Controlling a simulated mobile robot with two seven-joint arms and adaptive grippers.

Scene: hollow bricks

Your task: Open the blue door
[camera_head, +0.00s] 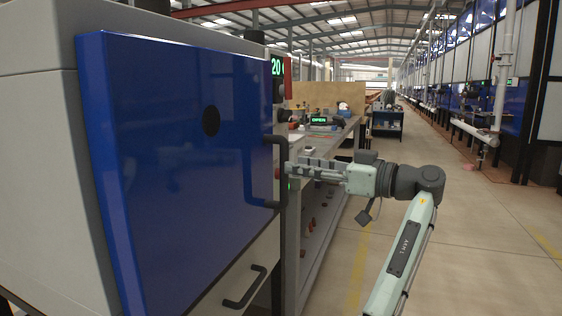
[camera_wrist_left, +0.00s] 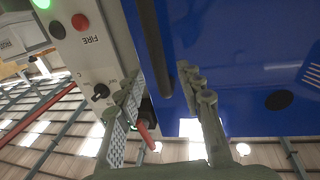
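The blue door (camera_head: 185,150) fills the left of the head view on a pale machine housing, and it looks closed. A black bar handle (camera_head: 280,190) runs upright along its right side. My left gripper (camera_head: 295,166) is just right of the handle, its fingers pointing left at it. In the left wrist view its two fingers (camera_wrist_left: 168,85) are spread apart, and the dark handle (camera_wrist_left: 152,45) runs between their tips with gaps visible. I cannot tell whether either finger touches it. The blue door also shows in the left wrist view (camera_wrist_left: 240,60). My right gripper is not in view.
A lower black handle (camera_head: 244,287) sits on a pale panel below the door. A control panel with a red button (camera_wrist_left: 80,22) is beside the door. A workbench (camera_head: 340,140) with small items stands behind my gripper. The floor (camera_head: 480,230) to the right is clear.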

